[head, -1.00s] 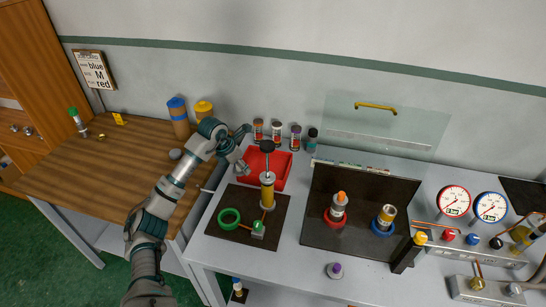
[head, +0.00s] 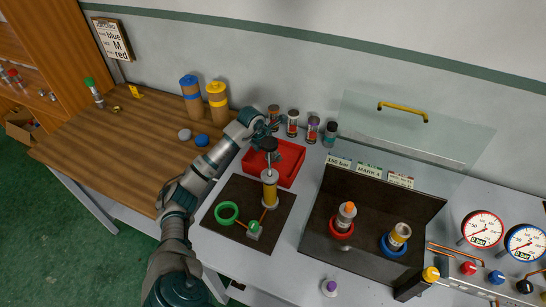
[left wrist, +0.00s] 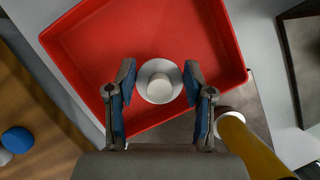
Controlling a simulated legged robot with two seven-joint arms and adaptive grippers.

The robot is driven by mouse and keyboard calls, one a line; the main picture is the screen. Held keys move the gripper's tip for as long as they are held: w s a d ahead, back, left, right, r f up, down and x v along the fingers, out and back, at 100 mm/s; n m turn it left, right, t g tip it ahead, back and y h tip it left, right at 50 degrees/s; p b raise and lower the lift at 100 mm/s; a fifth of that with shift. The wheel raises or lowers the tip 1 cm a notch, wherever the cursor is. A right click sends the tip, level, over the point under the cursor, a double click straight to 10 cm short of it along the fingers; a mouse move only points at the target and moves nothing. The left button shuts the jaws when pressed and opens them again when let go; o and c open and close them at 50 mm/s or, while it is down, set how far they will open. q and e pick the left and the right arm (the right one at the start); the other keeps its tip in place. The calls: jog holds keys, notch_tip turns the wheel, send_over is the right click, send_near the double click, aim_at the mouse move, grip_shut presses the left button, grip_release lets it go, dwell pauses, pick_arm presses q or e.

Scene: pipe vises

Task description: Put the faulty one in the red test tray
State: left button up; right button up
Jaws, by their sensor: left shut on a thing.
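The red test tray (head: 290,177) stands on the grey bench near the back wall and fills much of the left wrist view (left wrist: 85,50). My left gripper (left wrist: 159,76) is over the tray, with its two blue-grey fingers on either side of a whitish round piece (left wrist: 160,88), seen end-on as a disc with a smaller cylinder. The fingers are shut on it. Whether it touches the tray floor cannot be told. An orange-topped cartridge (head: 346,213) stands at a red ring, a yellow-banded one (head: 398,236) at a blue ring.
Several capped bottles (head: 312,129) line the back. A clear raised shield (head: 410,130) stands behind the dark test bay. Gauges (head: 483,229) are at right, a wooden table (head: 90,145) at left.

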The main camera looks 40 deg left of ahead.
pick_arm(q)
notch_tip(320, 180, down, 2)
jog(key=shift+s+d+f, duration=0.1)
jog(key=shift+d, duration=0.05)
jog(key=o, duration=1)
jog(key=shift+a+f, duration=0.1)
jog(key=shift+a, duration=0.15)
jog(key=shift+o, duration=1.2)
jog(key=shift+a, duration=0.2)
jog(key=shift+d, duration=0.15)
